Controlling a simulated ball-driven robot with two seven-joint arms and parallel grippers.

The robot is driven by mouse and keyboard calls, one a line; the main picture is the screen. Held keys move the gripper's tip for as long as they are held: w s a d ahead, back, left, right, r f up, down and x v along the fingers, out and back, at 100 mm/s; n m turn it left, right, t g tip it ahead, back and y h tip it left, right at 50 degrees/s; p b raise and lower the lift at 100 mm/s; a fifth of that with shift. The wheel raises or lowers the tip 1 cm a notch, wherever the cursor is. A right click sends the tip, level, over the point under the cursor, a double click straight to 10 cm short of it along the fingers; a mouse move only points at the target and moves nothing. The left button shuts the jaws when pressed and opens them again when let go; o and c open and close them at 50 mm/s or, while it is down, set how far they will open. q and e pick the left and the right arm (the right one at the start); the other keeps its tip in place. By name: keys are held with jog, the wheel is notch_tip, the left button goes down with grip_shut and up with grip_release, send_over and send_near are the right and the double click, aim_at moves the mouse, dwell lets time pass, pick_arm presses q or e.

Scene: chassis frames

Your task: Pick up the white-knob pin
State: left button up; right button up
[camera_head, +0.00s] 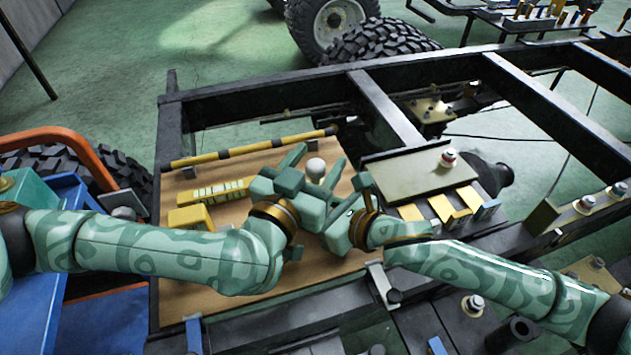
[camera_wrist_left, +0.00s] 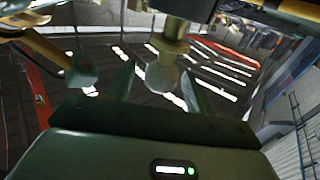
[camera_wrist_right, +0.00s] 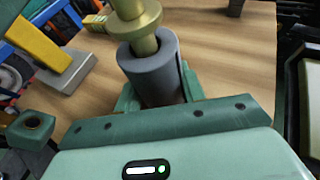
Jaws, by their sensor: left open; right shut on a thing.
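The white-knob pin (camera_head: 316,167) shows its pale round knob between the two grippers, above the wooden board. In the left wrist view its knob (camera_wrist_left: 160,77) and brass part (camera_wrist_left: 172,45) lie between the fingers. My left gripper (camera_head: 314,161) is open, with a finger on each side of the knob; I cannot tell whether they touch it. My right gripper (camera_head: 345,208) is close beside it. In the right wrist view that gripper is shut on a grey cylinder (camera_wrist_right: 154,72) with a brass part (camera_wrist_right: 137,28) above it, seemingly the same pin. The pin's lower end is hidden.
The wooden board (camera_head: 230,290) carries a yellow bar (camera_head: 250,147) and yellow blocks (camera_head: 190,218) at left. A plate with a red-banded white knob (camera_head: 448,157) stands right. Black chassis rails (camera_head: 545,110) surround the work area. Bare board lies in front.

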pick_arm(q)
jog(key=c, duration=1.2)
jog(key=shift+o, duration=0.2)
jog(key=shift+r, duration=0.1)
notch_tip(320, 180, up, 10)
jog(key=shift+f, duration=0.1)
pick_arm(e)
jog(key=o, duration=1.1)
jog(key=shift+o, duration=0.2)
